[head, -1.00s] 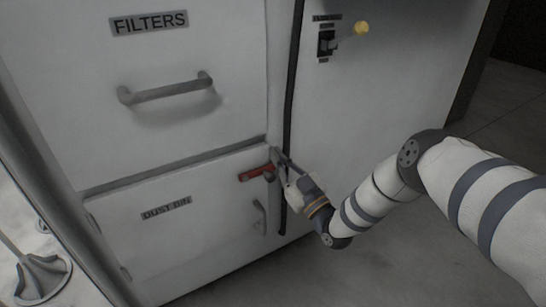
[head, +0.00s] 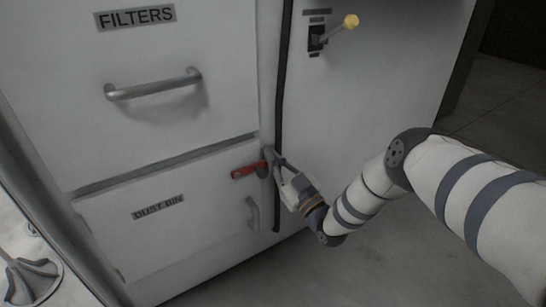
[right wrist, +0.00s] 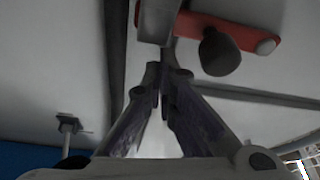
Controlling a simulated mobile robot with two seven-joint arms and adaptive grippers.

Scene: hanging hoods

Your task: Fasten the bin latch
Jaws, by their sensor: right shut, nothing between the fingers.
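The dust bin drawer (head: 110,235) is the lower white front of the cabinet, and its front looks closed. A red latch bar (head: 246,171) lies nearly level at its upper right corner. In the right wrist view the red latch (right wrist: 245,38) has a dark round knob (right wrist: 220,52) in front of it, beside a grey metal block (right wrist: 157,20). My right gripper (head: 268,155) is shut and empty, with its tips close to the latch's right end. In the wrist view its fingertips (right wrist: 160,82) are below the block; contact cannot be told. My left gripper is out of view.
The filters drawer (head: 200,120) with its bar handle (head: 153,84) is above. A small handle (head: 253,213) is on the bin front, below the latch. A yellow-tipped lever (head: 350,21) is on the right panel. Open floor (head: 390,250) lies to the right.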

